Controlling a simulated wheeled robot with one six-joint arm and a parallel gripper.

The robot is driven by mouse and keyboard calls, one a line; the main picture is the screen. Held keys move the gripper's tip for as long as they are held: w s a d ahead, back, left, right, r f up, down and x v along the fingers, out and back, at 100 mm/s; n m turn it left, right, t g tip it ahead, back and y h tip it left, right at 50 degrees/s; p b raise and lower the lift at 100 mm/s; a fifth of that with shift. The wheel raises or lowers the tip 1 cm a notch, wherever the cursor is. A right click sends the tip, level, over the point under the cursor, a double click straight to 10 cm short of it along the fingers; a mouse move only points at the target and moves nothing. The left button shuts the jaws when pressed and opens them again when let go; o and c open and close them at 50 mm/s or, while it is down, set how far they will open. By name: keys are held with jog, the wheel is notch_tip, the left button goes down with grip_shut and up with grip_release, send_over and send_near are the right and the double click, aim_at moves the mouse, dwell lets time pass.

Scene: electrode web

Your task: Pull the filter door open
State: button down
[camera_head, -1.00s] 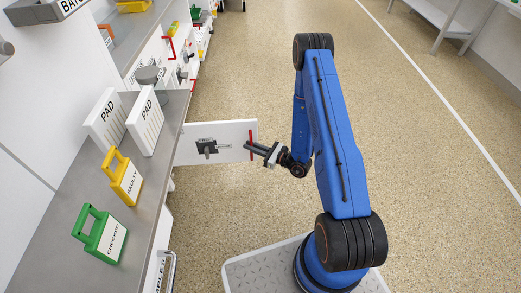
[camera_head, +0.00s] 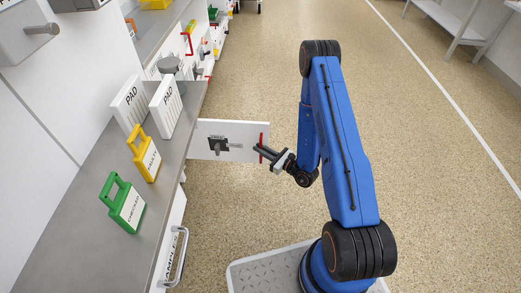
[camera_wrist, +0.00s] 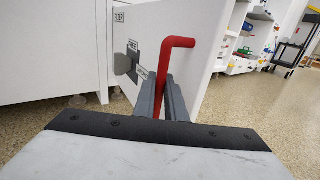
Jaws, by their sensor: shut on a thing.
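The filter door (camera_head: 200,133) is a white panel standing out from the cabinet front under the bench, swung well open over the floor. It carries a dark grey fitting (camera_head: 218,145) with small labels. Its red bar handle (camera_head: 262,138) is at the free edge; in the wrist view the handle (camera_wrist: 178,42) rises between the fingers and bends over at the top. My gripper (camera_head: 260,149) is shut on the handle. In the wrist view, my gripper (camera_wrist: 161,98) hides the handle's lower part.
The grey bench (camera_head: 75,220) on the left bears a green CHECKED tag block (camera_head: 126,207), a yellow FAULTY one (camera_head: 147,158) and two white PAD units (camera_head: 165,108). A drawer handle (camera_head: 180,258) juts out below. The floor (camera_head: 430,190) on the right is clear.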

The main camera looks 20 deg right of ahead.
jog(key=c, duration=2)
grip_release()
jog(key=shift+d, duration=0.1)
jog(key=v, duration=1.7)
jog(key=shift+s+d, duration=0.15)
